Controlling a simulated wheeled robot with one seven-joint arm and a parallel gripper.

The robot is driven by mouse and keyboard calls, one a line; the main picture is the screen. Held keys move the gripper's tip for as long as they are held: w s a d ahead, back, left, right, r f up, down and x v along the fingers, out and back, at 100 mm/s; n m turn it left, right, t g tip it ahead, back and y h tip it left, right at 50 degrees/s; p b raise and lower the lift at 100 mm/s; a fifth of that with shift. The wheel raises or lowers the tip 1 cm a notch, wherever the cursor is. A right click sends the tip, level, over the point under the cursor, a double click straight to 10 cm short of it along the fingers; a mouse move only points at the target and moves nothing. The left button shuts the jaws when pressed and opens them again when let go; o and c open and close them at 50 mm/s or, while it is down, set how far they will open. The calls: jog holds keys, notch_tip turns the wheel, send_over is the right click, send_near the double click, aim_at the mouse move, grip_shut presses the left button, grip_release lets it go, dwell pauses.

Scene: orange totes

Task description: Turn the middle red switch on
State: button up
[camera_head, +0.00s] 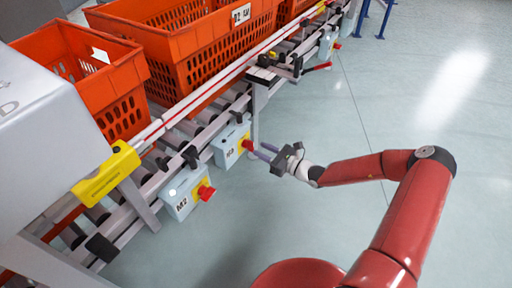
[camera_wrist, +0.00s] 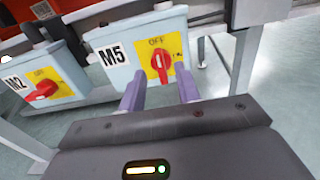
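The middle red switch (camera_head: 247,145) is a red knob on a yellow plate, on the pale blue box M5 (camera_head: 228,146) at the conveyor's side. In the wrist view the knob (camera_wrist: 160,63) stands roughly upright, its top toward the "OFF" label. My gripper (camera_head: 262,152) is open, its purple fingers pointing at this box. In the wrist view the fingers (camera_wrist: 160,90) are apart, one to each side below the knob. The knob shows in the gap just beyond the tips; I cannot tell whether they touch the box.
Box M2 (camera_head: 178,194) with its own red switch (camera_head: 206,192) is nearer, left of M5 in the wrist view. A third red switch (camera_head: 337,46) is farther along. Orange totes (camera_head: 190,52) sit on the conveyor above. The floor (camera_head: 330,110) to the right is clear.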

aim_at(248, 144)
jog(key=x, duration=0.3)
jog(key=shift+w+a, duration=0.2)
jog(key=shift+a, duration=0.15)
grip_shut()
